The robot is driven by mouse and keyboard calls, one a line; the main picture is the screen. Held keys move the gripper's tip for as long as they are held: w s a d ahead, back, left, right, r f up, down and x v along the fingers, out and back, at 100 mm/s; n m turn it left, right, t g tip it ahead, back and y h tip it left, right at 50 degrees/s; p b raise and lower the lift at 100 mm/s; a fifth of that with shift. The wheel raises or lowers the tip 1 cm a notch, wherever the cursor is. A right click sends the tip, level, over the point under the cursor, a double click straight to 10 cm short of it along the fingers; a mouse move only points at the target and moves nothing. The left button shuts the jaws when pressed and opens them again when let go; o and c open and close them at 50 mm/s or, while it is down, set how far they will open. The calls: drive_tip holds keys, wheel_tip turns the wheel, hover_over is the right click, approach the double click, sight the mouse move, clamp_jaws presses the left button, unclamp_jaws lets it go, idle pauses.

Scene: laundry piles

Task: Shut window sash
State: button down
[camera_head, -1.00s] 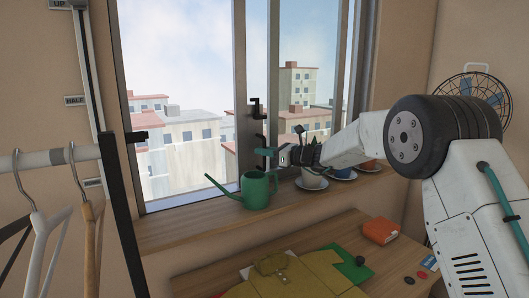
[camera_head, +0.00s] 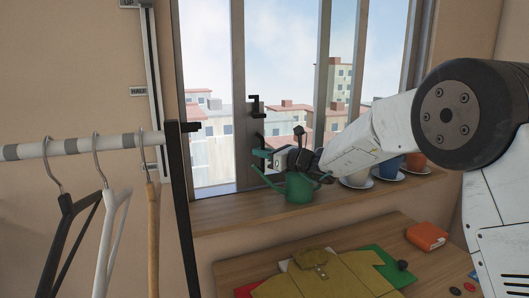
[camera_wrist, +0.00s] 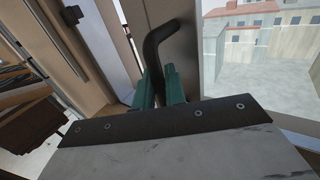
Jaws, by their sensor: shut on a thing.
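The window sash (camera_head: 238,90) has a grey upright frame, with a gap between it and the left window jamb (camera_head: 179,75). A black latch-like fitting (camera_head: 256,105) sits on the upright. My gripper (camera_head: 261,153), with teal fingers, is at the sash upright below that fitting. In the wrist view my gripper (camera_wrist: 160,88) is shut on the curved black handle (camera_wrist: 160,42) of the sash, one finger on each side. The handle's lower end is hidden between the fingers.
A green watering can (camera_head: 299,190) stands on the wooden sill (camera_head: 225,215) just below my gripper, partly covered. A rail with hangers (camera_head: 85,145) is at left. A table (camera_head: 235,270) with folded clothes (camera_head: 325,275) is below.

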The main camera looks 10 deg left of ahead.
drive_tip(key=shift+s+a, duration=0.2)
drive_tip(key=shift+a, duration=0.15)
drive_tip(key=c, duration=1.6)
unclamp_jaws()
drive_tip(key=shift+o, duration=0.2)
drive_tip(key=v, duration=0.7)
drive_tip(key=shift+s+d, duration=0.2)
drive_tip(key=shift+d, duration=0.15)
